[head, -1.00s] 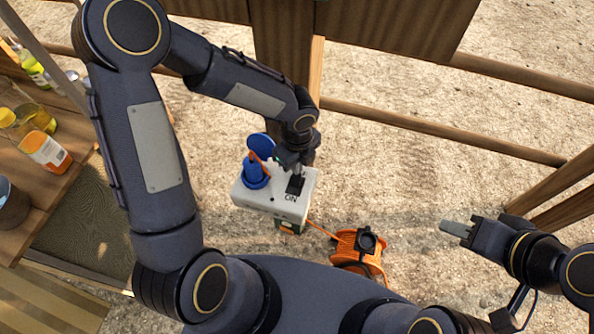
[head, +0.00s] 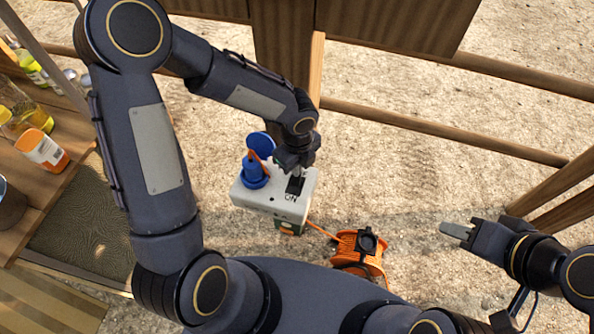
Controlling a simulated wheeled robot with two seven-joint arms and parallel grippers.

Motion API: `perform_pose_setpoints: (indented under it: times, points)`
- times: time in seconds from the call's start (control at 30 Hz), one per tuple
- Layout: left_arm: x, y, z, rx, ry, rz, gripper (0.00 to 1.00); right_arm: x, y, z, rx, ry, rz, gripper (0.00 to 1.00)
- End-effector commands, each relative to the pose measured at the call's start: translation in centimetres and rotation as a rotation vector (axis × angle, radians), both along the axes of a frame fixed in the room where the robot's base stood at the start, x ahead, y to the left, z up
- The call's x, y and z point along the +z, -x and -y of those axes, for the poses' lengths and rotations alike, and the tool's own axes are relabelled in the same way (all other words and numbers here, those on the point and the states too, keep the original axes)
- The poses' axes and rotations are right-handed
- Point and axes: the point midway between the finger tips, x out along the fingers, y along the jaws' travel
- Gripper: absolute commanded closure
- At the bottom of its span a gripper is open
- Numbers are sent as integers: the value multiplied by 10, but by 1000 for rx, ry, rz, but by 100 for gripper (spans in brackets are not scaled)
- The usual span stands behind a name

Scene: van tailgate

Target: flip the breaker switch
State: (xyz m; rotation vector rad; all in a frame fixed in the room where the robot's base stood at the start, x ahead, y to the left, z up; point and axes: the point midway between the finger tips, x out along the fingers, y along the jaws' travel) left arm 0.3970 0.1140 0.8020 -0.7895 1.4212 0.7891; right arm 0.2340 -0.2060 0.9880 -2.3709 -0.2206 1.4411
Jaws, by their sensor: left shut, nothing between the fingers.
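A pale grey breaker box (head: 262,201) stands below the wooden post, with a blue socket (head: 254,175) and its raised blue lid (head: 261,144) on the left of its top. A black breaker switch (head: 295,186) sits on the right of the top, with "ON" printed at its near edge. My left gripper (head: 298,170) points down at the far end of the switch, shut with nothing in it. Its fingertips partly hide the switch, and I cannot tell whether they touch it. My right gripper (head: 456,231) is at the right, well away from the box; its jaw gap is not clear.
An orange cable reel (head: 357,250) stands on the ground right of the box, joined by an orange cable. A wooden shelf (head: 62,181) with bottles (head: 42,150) is at the left. Wooden rails (head: 440,130) run behind. Sandy ground at right is clear.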

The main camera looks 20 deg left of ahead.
Motion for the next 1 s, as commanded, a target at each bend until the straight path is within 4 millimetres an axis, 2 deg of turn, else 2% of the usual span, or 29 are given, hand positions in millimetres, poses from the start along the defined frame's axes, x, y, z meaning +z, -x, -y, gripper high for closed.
perform_pose_setpoints:
  times: [0.17, 1.0]
  points:
    - [2, 0, 0, 0, 0, -1, 100, 3, 0, 0, 0, 0, 0, 64]
    - [69, 0, 0, 0, 1, -1, 100, 60, 0, 0, 0, 0, 0, 64]
